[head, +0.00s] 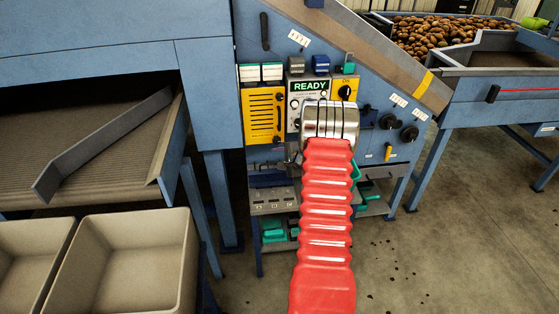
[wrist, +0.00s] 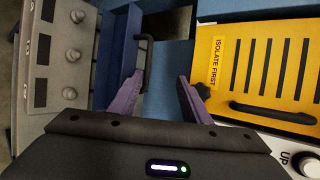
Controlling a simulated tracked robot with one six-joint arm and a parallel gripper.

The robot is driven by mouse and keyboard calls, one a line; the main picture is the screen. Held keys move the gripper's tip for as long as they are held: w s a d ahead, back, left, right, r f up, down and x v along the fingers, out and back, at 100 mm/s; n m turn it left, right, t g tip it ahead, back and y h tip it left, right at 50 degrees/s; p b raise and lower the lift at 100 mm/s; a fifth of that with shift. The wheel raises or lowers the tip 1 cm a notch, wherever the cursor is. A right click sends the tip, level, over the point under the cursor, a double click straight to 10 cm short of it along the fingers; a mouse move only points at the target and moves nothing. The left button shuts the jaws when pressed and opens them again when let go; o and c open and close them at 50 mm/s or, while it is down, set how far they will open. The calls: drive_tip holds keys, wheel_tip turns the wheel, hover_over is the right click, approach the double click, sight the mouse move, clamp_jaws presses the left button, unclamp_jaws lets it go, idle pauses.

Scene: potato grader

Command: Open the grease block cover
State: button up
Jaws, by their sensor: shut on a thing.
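My gripper (wrist: 161,82) shows its two purple fingers in the wrist view, at the black handle (wrist: 147,55) of a dark blue cover (wrist: 122,45). I take this to be the grease block cover. The handle lies between the fingers, close against the left one. Beside the cover is a grey panel (wrist: 57,52) with three round knobs and dark windows. In the head view the dark blue cover (head: 268,180) sits above the grey panel (head: 272,199). My gripper (head: 282,165) is partly hidden there by my red-sleeved arm.
A yellow slotted cover (wrist: 265,65) marked ISOLATE FIRST, with a black handle, is close to my right finger. The head view shows a READY panel (head: 309,86), black knobs (head: 409,133) at right and grey bins (head: 130,262) at lower left. Floor at right is open.

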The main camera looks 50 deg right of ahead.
drive_tip(key=shift+s+d+r, duration=0.1)
drive_tip(key=shift+s+r, duration=0.2)
drive_tip(key=shift+r, duration=0.3)
drive_tip(key=shift+s+r, duration=0.3)
drive_tip(key=shift+r, duration=0.3)
drive_tip(key=shift+s, duration=0.35)
drive_tip(key=shift+s+f, duration=0.1)
drive_tip(key=shift+f, duration=0.1)
